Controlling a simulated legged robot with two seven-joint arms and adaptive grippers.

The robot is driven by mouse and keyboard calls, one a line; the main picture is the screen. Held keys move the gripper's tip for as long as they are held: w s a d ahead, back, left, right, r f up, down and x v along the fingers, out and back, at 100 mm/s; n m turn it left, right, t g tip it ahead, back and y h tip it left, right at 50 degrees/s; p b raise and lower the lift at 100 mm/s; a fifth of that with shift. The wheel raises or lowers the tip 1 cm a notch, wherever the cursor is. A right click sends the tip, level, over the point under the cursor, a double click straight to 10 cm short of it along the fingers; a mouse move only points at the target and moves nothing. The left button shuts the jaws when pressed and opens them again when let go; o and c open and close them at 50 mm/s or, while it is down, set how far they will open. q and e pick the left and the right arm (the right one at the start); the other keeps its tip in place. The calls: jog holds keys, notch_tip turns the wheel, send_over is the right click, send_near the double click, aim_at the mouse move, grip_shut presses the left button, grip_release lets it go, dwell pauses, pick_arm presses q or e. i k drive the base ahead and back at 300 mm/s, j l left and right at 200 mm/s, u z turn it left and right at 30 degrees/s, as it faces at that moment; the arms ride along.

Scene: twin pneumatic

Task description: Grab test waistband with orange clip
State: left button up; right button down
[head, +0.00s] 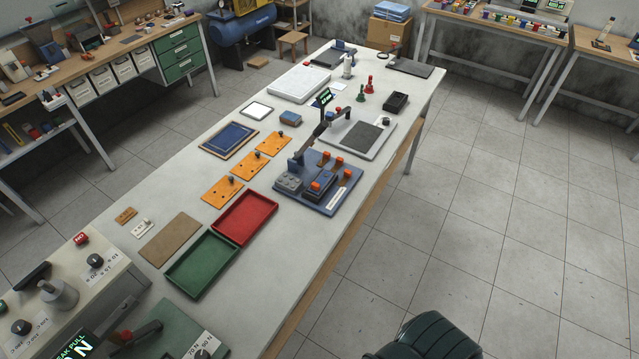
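No waistband can be made out in the head view. Several small orange pieces, which may be clips, sit on a blue fixture (318,204) with a raised lever on the worktable (345,92). One orange piece (316,186) is on the fixture's dark block, and another orange piece (339,160) is nearer its far edge. Three flat orange plates with dark knobs lie left of the fixture; the nearest orange plate (216,196) is beside the red tray. Neither of my grippers is in view.
A red tray (272,222) and a green tray (171,278) lie empty, side by side. A pull-test machine (118,262) stands at the lower left. A grey scale (385,153) is beyond the fixture. A dark green ribbed object (428,338) is at the bottom.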

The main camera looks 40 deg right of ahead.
aim_at(318, 186)
jog(key=l+z, duration=0.5)
jog(key=i+l+z, duration=0.15)
jog(key=l+z, duration=0.35)
jog(key=i+l+z, duration=0.2)
jog(key=l+z, duration=0.15)
jog(key=z, duration=0.15)
